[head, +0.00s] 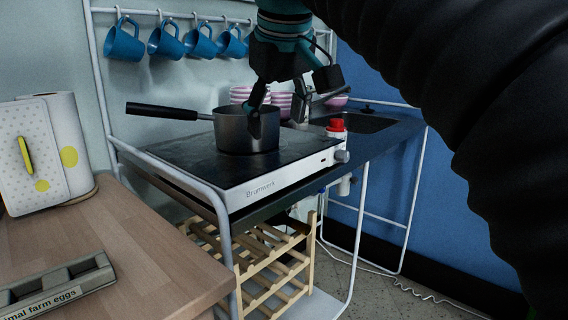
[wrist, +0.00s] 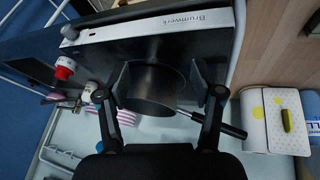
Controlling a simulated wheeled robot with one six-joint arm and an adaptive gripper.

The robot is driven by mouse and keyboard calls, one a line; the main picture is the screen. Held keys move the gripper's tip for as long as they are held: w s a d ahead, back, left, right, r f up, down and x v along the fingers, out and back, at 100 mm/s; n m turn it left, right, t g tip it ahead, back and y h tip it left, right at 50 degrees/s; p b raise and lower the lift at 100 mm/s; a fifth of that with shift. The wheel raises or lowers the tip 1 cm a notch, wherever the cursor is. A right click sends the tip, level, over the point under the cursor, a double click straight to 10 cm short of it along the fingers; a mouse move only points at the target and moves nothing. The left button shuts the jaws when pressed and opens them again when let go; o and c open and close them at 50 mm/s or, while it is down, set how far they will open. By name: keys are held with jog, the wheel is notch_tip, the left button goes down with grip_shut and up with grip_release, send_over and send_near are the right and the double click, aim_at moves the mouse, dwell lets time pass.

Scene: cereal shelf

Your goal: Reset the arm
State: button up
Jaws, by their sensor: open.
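My gripper (head: 277,118) hangs over the stove from the dark arm at the upper right. Its jaws are open. In the wrist view my gripper (wrist: 160,75) has one finger to each side of a grey metal saucepan (wrist: 153,92). In the head view the saucepan (head: 232,135) stands upright on the black stovetop (head: 185,155), its black handle pointing left. One finger overlaps the pan's right side in that view; I cannot tell whether it touches. The other finger is to the right of the pan.
Blue mugs (head: 167,40) hang from a rail above. A wooden counter (head: 150,235) at left holds a paper towel roll (head: 68,130) and an egg box (head: 60,285).

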jog(key=s+d+f+m, duration=0.2)
jog(key=s+d+f, duration=0.3)
jog(key=f, duration=0.6)
jog(key=s+d+f+m, duration=0.2)
jog(key=s+d+f, duration=0.3)
jog(key=f, duration=0.6)
jog(key=s+d+f+m+h, duration=0.1)
jog(key=s+d+f+m, duration=0.2)
jog(key=f, duration=0.9)
jog(key=s+d, duration=0.2)
jog(key=d, duration=0.1)
jog(key=shift+d, duration=0.4)
